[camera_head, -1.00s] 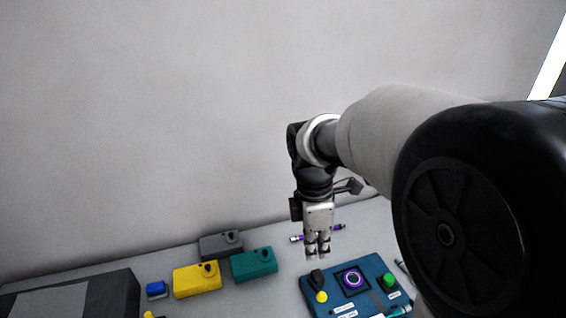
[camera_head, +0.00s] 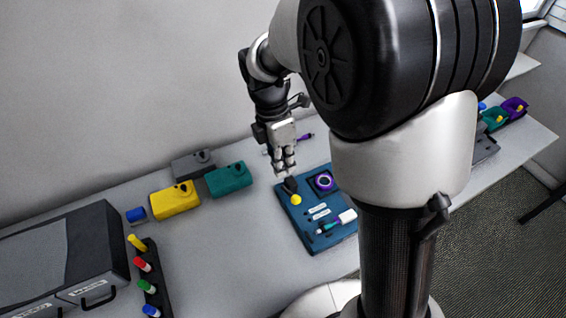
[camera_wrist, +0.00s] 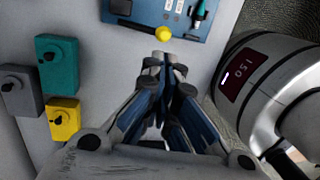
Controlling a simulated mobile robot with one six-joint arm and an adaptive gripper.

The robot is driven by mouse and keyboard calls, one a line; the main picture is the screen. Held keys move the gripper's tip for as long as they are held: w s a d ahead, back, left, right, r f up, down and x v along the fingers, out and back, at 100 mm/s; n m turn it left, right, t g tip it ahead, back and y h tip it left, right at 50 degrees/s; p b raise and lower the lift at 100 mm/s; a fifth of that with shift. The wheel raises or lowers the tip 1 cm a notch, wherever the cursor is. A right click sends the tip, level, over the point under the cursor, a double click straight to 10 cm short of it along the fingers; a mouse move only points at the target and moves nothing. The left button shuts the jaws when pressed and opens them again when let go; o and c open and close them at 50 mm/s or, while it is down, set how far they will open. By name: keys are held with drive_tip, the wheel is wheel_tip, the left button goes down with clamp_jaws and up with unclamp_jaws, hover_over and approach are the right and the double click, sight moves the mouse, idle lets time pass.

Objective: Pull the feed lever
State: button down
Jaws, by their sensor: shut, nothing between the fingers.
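A blue panel (camera_head: 290,222) lies on the table. The knob also shows in the wrist view (camera_wrist: 163,33), just beyond my fingertips. My gripper (camera_head: 285,172) points down over the panel's back left corner, close to the black block. Its fingers (camera_wrist: 161,62) are together and empty. I cannot tell whether they touch the lever. The panel's right part is hidden behind my arm in the head view.
Yellow (camera_head: 175,201), teal (camera_head: 229,180) and grey (camera_head: 193,165) boxes with black knobs stand left of the panel. A rack (camera_head: 152,270) with coloured plugs and a dark case (camera_head: 105,240) are at front left. A purple-ended cable piece (camera_head: 306,136) lies behind my gripper.

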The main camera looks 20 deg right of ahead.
drive_tip(key=b, duration=0.3)
hover_over(289, 193)
drive_tip(key=s+a, duration=0.1)
drive_tip(key=s, duration=0.2)
wheel_tip(289, 193, down, 10)
drive_tip(key=shift+s+f+t+b, duration=0.2)
drive_tip(key=shift+s+t+b, duration=0.05)
drive_tip(key=shift+t+b, duration=0.25)
drive_tip(key=shift+s+d+f, duration=0.1)
drive_tip(key=shift+t, duration=0.3)
drive_tip(key=shift+s+d+f+b, duration=0.15)
drive_tip(key=shift+s+f, duration=0.35)
drive_tip(key=shift+f, duration=0.4)
drive_tip(key=shift+s+d+f+b, duration=0.1)
drive_tip(key=shift+s+f+b, duration=0.1)
drive_tip(key=shift+s+f, duration=0.55)
drive_tip(key=shift+s+d+f+b, duration=0.15)
drive_tip(key=shift+s+f, duration=0.15)
drive_tip(key=shift+f, duration=0.8)
drive_tip(key=shift+a, duration=0.1)
